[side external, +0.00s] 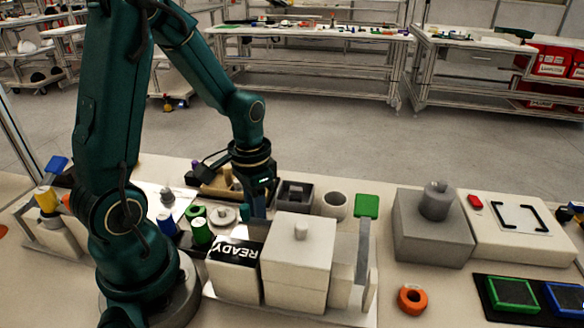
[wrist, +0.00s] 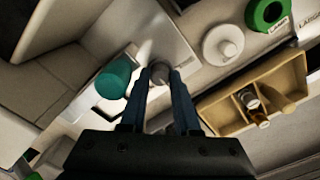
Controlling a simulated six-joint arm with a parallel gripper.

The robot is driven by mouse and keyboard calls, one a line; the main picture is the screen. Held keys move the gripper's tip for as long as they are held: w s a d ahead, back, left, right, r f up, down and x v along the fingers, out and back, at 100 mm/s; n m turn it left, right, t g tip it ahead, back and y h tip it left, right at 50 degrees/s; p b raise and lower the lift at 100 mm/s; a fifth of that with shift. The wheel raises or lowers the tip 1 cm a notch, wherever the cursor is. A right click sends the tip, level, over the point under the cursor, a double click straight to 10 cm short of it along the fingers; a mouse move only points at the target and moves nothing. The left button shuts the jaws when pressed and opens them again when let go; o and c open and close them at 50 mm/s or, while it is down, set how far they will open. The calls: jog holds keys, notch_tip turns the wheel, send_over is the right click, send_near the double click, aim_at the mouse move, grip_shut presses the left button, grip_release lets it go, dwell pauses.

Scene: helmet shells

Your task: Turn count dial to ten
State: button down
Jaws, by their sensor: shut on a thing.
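My gripper (wrist: 160,74) points down, its two blue fingers closed around a small grey round knob (wrist: 160,68) on a pale plate. This knob appears to be the count dial; no numbers or pointer can be read. In the side view my gripper (side external: 258,208) is low behind the black and white READY block (side external: 236,256), which hides the fingertips and knob. A teal round-topped piece (wrist: 114,76) stands just left of the fingers in the wrist view, apart from them.
A white disc with a knob (wrist: 222,44) and a green ring (wrist: 268,12) lie nearby, with a tan divided tray (wrist: 222,112) to the right. In the side view, a large white block (side external: 299,262) and dark square holder (side external: 293,194) crowd my gripper. An orange ring (side external: 412,300) lies further right.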

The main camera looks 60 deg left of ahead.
dwell(0.4)
jog(key=c, duration=0.6)
grip_release()
jog(key=shift+c, duration=0.2)
jog(key=shift+r, duration=2.6)
jog(key=shift+w+r, duration=0.1)
jog(key=w+d+r+t, duration=0.2)
jog(key=d+r+t, duration=0.15)
jog(key=r, duration=0.25)
jog(key=s+d+r+t, duration=0.2)
jog(key=s+d, duration=0.2)
jog(key=s, duration=0.3)
jog(key=shift+d+r, duration=0.2)
jog(key=shift+d, duration=0.1)
